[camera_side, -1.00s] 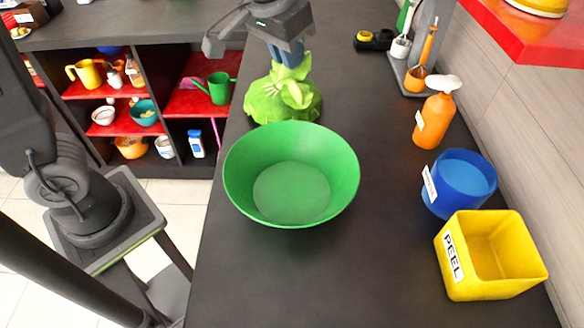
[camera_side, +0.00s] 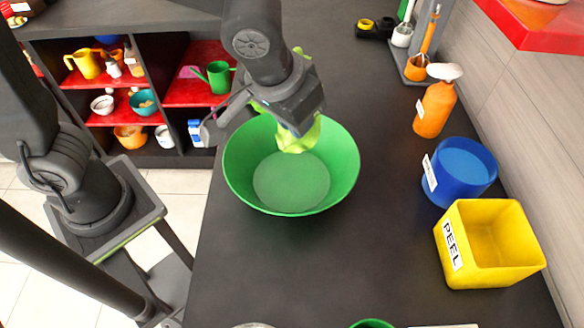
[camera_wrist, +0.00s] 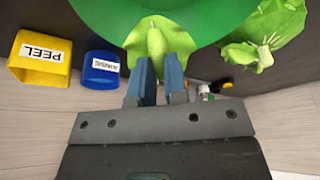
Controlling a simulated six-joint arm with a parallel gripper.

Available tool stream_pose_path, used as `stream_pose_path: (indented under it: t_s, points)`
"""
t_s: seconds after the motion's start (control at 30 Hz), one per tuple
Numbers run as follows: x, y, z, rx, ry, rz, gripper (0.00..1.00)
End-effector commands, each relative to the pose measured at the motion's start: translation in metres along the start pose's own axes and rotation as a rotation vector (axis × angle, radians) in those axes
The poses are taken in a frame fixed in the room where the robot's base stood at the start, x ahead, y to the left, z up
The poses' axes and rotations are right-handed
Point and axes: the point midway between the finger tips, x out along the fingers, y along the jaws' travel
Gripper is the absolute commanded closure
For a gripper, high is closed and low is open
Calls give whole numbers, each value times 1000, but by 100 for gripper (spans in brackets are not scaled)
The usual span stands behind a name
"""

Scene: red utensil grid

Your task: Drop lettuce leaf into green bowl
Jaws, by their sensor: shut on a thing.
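The green bowl (camera_side: 255,165) stands on the dark counter in the middle of the side view; its rim (camera_wrist: 110,15) fills the top of the wrist view. My gripper (camera_wrist: 158,82) is shut on a light green lettuce leaf (camera_wrist: 157,42), which sticks out past the blue fingertips. In the side view the held leaf (camera_side: 300,138) hangs over the far part of the bowl, with my wrist above it. The rest of the lettuce head (camera_wrist: 265,35) sits beside the bowl in the wrist view. In the side view it is mostly hidden behind my arm.
A yellow PEEL bin (camera_side: 485,245), a blue container (camera_side: 462,172) and an orange bottle (camera_side: 434,108) stand along the right side of the counter. A utensil stand (camera_side: 416,70) is behind them. The counter in front of the bowl is largely clear.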

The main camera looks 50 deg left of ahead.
Motion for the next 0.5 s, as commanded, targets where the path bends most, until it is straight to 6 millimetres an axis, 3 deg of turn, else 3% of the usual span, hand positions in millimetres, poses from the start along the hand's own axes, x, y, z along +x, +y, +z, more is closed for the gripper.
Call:
stream_pose_path:
  t_s: [0.47, 0.5]
  points:
    - [12, 0, 4, 1, 0, 1, 100]
    - [12, 0, 4, 1, 0, 1, 85]
